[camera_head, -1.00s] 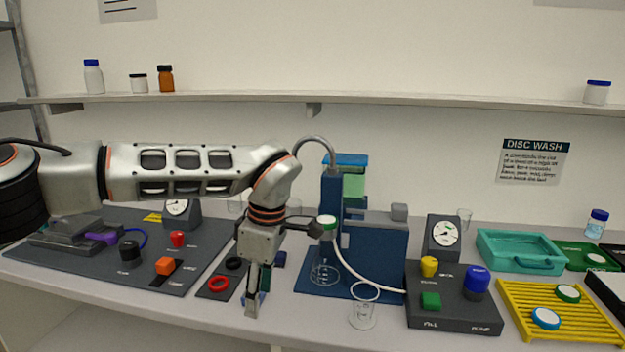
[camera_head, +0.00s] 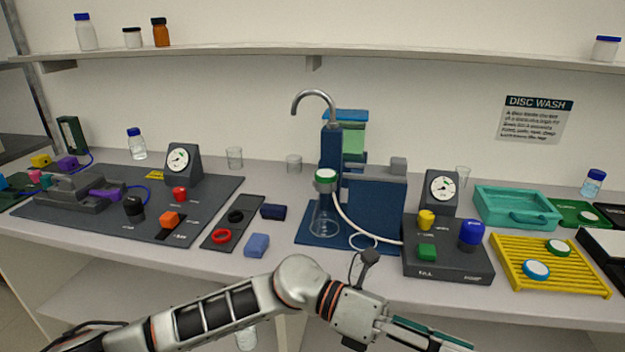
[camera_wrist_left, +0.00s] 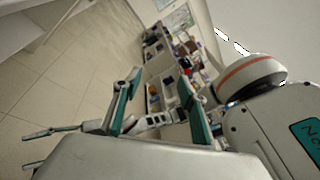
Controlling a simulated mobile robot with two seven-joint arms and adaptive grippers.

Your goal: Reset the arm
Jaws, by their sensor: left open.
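My left arm lies low across the bottom of the head view, in front of the bench edge. Its gripper (camera_head: 432,338) points to the lower right, away from the bench objects and partly cut off by the frame. In the left wrist view the two teal-padded fingers (camera_wrist_left: 160,95) are spread apart with nothing between them. A second finger-like gripper part (camera_wrist_left: 60,132) shows at the left of that view, perhaps my right gripper; its opening is unclear. A blue block (camera_head: 257,245) lies free on the bench front, near the dark pad with rings (camera_head: 232,222).
A blue rig (camera_head: 375,205) with a flask (camera_head: 324,222) stands mid-bench. A control box (camera_head: 447,262), yellow rack (camera_head: 548,270) and teal tray (camera_head: 515,207) stand right. A grey panel (camera_head: 60,222) lies left.

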